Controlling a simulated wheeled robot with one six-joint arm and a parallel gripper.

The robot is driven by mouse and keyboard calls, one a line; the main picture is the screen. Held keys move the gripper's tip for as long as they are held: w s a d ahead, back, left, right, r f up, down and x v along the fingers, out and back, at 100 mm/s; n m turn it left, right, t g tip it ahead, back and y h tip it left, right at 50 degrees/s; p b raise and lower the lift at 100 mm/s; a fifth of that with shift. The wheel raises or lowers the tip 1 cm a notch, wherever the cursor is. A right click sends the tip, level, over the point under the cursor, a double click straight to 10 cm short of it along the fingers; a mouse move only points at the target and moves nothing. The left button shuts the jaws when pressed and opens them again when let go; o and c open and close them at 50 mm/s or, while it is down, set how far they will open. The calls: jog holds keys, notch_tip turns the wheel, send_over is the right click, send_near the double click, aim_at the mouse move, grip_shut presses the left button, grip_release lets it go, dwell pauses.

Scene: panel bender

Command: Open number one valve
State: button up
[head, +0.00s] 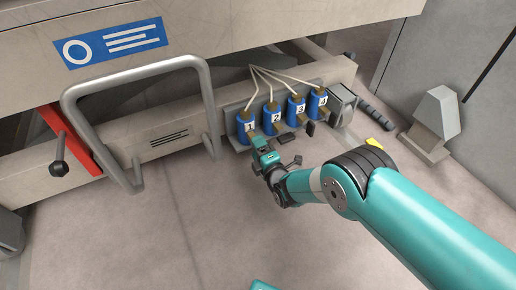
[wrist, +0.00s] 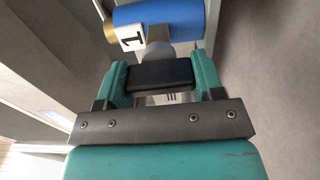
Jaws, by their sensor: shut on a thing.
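The number one valve (head: 245,122) is a blue cylinder with a white "1" label and brass fittings, leftmost in a row on a grey bracket. In the wrist view its blue body (wrist: 185,20) lies across the top. Its black handle (wrist: 160,73) sits between the two teal fingers of my gripper (wrist: 161,80), which is shut on it. In the head view my gripper (head: 262,148) is just in front of this valve and hides the handle there.
Valves two (head: 271,120), three (head: 296,112) and four (head: 318,103) stand close to the right, with dark handles in front. A grey tubular frame (head: 205,90) rises to the left. A red bracket (head: 68,140) is farther left. The floor in front is mostly clear.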

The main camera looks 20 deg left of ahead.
jog(key=shift+w+d, duration=0.15)
jog(key=o, duration=0.9)
jog(key=shift+s+d+r+p, duration=0.1)
jog(key=shift+s+d+p, duration=0.1)
jog(key=shift+s+p, duration=0.25)
jog(key=s+d+f+h+p, duration=0.1)
jog(key=s+d+f+p, duration=0.1)
jog(key=d, duration=0.3)
jog(key=s+d+f+m+h+p, duration=0.1)
jog(key=s+d+f+p, duration=0.1)
jog(key=d+f+p, duration=0.2)
jog(key=s+d+f+h+p, duration=0.1)
jog(key=s+d+f+p, duration=0.1)
jog(key=d, duration=0.6)
jog(key=shift+s+f+m+p, duration=0.1)
jog(key=shift+f+m+p, duration=0.3)
jog(key=shift+p, duration=0.75)
jog(key=shift+s+d+f, duration=0.15)
jog(key=shift+d+f, duration=0.15)
jog(key=shift+f, duration=0.2)
